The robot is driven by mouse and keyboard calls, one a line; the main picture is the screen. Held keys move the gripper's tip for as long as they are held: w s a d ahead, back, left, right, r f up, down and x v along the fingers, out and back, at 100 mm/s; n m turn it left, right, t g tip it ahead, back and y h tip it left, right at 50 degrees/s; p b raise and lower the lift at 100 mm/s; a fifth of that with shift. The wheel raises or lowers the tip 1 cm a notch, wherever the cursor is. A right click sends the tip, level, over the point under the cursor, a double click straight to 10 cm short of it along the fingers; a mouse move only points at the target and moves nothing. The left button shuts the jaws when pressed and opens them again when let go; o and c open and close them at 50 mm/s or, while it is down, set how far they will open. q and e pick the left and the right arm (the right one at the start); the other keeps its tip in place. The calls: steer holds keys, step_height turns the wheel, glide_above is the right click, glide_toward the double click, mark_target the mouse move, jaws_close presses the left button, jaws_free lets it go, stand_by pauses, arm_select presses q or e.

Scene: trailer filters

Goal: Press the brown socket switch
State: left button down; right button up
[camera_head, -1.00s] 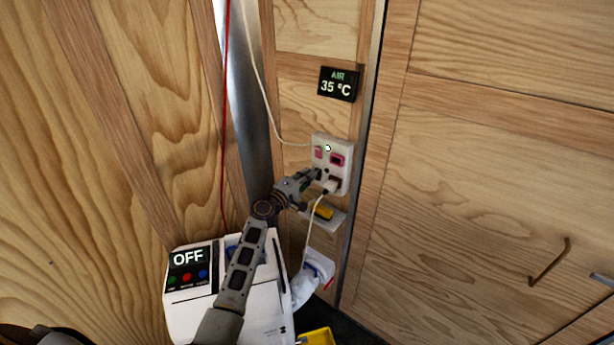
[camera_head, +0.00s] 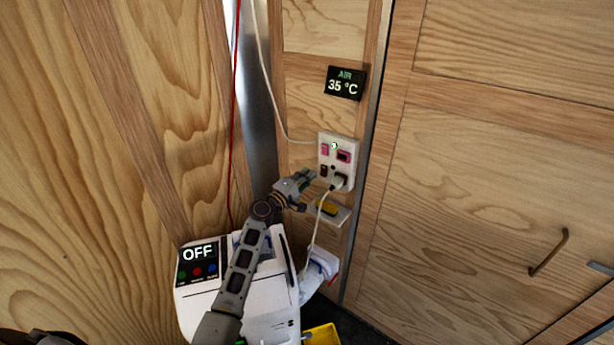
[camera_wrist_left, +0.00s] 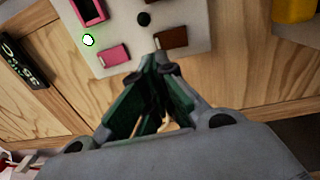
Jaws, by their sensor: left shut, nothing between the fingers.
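The brown socket switch (camera_head: 324,171) sits at the lower left of the white wall panel (camera_head: 330,184), with the plugged socket to its right. In the left wrist view the brown switch (camera_wrist_left: 171,39) lies just beyond my fingertips, beside a black round hole. My left gripper (camera_head: 312,174) is shut and empty, at the panel's lower left edge. In the wrist view its fingertips (camera_wrist_left: 160,62) meet just short of the switch, apparently apart from it. A pink switch (camera_wrist_left: 113,55) and a green-glowing light (camera_wrist_left: 88,40) share the panel. My right gripper is out of view.
A white cable's plug (camera_head: 338,180) sticks out of the panel. Below is a small ledge with a yellow item (camera_head: 327,208). A white box (camera_head: 265,305) with an OFF display (camera_head: 198,254) stands under my arm. An air display (camera_head: 345,83) reads 35 °C.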

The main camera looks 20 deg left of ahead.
arm_select(q)
steer(key=r+v, duration=0.1)
steer(key=v, duration=0.8)
steer(key=shift+r, duration=0.3)
steer(key=shift+s, duration=0.1)
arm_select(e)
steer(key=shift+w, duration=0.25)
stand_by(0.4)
